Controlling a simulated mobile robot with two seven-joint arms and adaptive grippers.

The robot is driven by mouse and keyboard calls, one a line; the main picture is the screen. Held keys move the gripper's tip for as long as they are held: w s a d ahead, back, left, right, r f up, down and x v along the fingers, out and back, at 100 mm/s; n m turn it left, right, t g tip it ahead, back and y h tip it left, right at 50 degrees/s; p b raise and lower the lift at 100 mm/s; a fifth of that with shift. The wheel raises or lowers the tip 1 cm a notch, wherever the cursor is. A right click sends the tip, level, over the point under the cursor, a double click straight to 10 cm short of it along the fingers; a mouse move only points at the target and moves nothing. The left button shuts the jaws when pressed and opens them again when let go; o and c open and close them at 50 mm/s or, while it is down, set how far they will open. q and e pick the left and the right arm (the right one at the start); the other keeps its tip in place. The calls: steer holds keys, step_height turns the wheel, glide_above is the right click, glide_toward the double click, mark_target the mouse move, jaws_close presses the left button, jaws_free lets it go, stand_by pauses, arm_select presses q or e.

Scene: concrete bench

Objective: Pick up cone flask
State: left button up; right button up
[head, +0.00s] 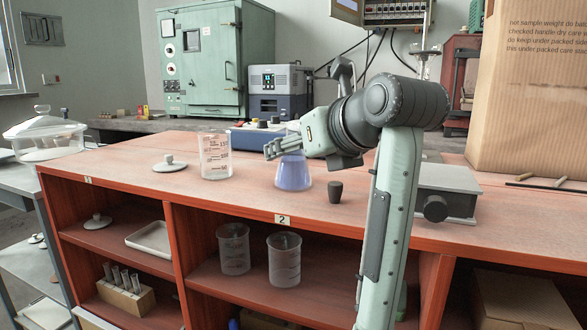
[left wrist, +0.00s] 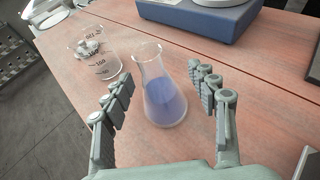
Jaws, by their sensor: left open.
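The cone flask (head: 294,174) stands upright on the reddish bench top and holds blue-violet liquid. My left gripper (head: 272,149) is at the flask's upper part in the head view and hides its neck. In the left wrist view the flask (left wrist: 162,98) stands between the two open finger rows of my left gripper (left wrist: 160,78). A gap shows on each side of it, so nothing is gripped. My right gripper is in neither view.
A glass beaker (head: 216,158) stands left of the flask, with a white lid (head: 169,163) beyond it. A dark stopper (head: 335,192) and a grey box (head: 446,190) are to the right. A blue-based device (head: 252,138) sits behind. Two beakers occupy the shelf below.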

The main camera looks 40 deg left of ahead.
arm_select(q)
steer(key=x, duration=0.4)
steer(key=shift+a, duration=0.35)
steer(key=shift+c, duration=0.3)
jaws_close()
